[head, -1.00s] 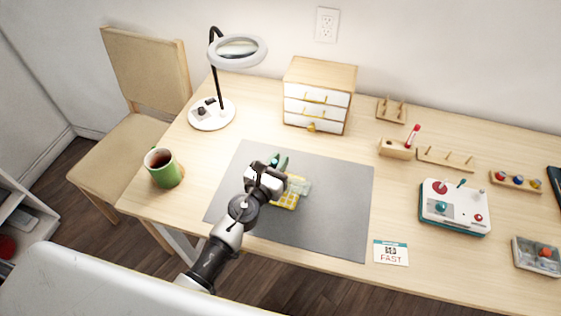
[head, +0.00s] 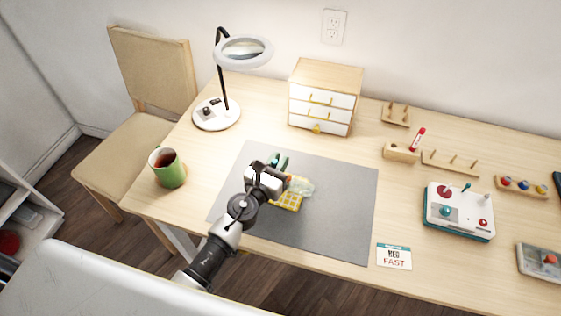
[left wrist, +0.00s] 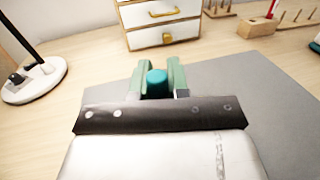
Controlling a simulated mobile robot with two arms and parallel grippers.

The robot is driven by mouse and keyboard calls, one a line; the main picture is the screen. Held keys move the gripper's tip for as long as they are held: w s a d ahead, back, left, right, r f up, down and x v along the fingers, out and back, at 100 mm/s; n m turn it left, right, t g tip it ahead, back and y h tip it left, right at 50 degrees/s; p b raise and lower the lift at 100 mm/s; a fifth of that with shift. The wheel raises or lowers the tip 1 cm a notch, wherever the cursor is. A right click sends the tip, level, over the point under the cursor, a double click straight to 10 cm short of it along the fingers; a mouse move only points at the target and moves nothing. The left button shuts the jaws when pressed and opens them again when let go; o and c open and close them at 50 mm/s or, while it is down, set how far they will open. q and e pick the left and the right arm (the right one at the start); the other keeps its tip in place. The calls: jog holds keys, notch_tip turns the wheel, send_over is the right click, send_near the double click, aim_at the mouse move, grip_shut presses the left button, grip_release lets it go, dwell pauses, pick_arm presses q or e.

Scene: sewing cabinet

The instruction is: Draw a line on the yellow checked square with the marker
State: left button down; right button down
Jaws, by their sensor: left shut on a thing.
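My left gripper (head: 278,164) is over the middle of the grey mat (head: 335,215). In the left wrist view its two green fingers are shut on a teal round-ended thing (left wrist: 157,82), which looks like the end of the marker. Its lower part and tip are hidden, so I cannot tell whether it touches anything. The yellow checked square (head: 287,203) lies on the mat just right of my left wrist, partly covered by it. A pale green see-through piece (head: 303,187) lies against the square's upper right side. My right gripper is not in view.
A small drawer cabinet (head: 323,100) and a ring lamp (head: 216,113) stand behind the mat. A green mug (head: 168,170) is at the left. A wooden holder (head: 400,152) with a red pen, a control box (head: 459,212) and a card (head: 394,256) are at the right. The mat's right part is clear.

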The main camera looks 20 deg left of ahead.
pick_arm(q)
jog(key=shift+a, duration=0.5)
dwell(0.5)
jog(key=shift+r+p, duration=0.3)
dwell(0.8)
jog(key=shift+r+p, duration=2.25)
